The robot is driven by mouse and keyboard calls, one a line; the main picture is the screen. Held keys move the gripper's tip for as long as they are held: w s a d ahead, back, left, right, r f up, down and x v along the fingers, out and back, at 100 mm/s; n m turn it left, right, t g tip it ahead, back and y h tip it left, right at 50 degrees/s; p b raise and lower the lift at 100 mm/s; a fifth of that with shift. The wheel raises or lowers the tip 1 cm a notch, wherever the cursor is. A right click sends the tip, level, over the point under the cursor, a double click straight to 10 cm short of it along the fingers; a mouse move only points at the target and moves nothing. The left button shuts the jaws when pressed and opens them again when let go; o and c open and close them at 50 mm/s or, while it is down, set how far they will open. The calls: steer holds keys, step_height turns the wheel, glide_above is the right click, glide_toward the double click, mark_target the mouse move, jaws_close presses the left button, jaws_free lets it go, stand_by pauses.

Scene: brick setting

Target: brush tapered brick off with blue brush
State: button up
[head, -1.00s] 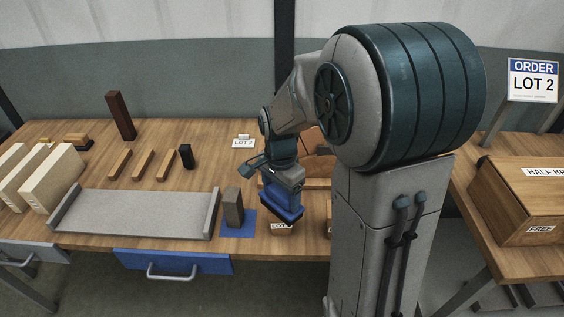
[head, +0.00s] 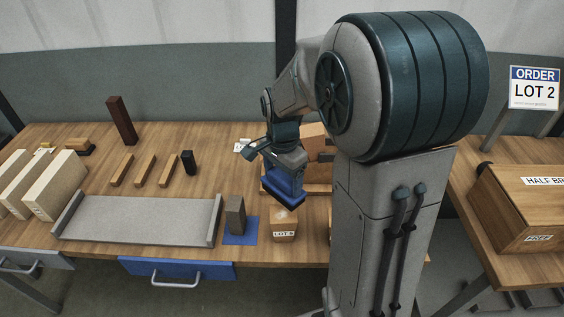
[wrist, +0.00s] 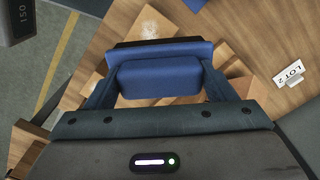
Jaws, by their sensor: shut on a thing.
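My gripper (head: 285,163) is shut on the blue brush (head: 284,186), held over the right part of the bench. In the wrist view the brush (wrist: 160,78) sits between both fingers. A tan block with a LOT label (head: 284,229) stands just below and in front of the brush. A pale, dusty-looking patch shows on wood at the top of the wrist view (wrist: 150,28). I cannot tell for sure which piece is the tapered brick. The brush hides part of the wood beneath it, and I cannot tell whether they touch.
A grey-brown brick (head: 235,214) stands upright on a blue mat (head: 241,238). A grey tray (head: 140,220) lies to its left. An orange brick (head: 313,140) is behind my gripper. Several wooden strips and pale slabs (head: 56,187) are farther left. A wooden box (head: 520,215) stands at right.

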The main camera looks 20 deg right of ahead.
steer(key=shift+r+p, duration=0.75)
steer(key=shift+r, duration=0.65)
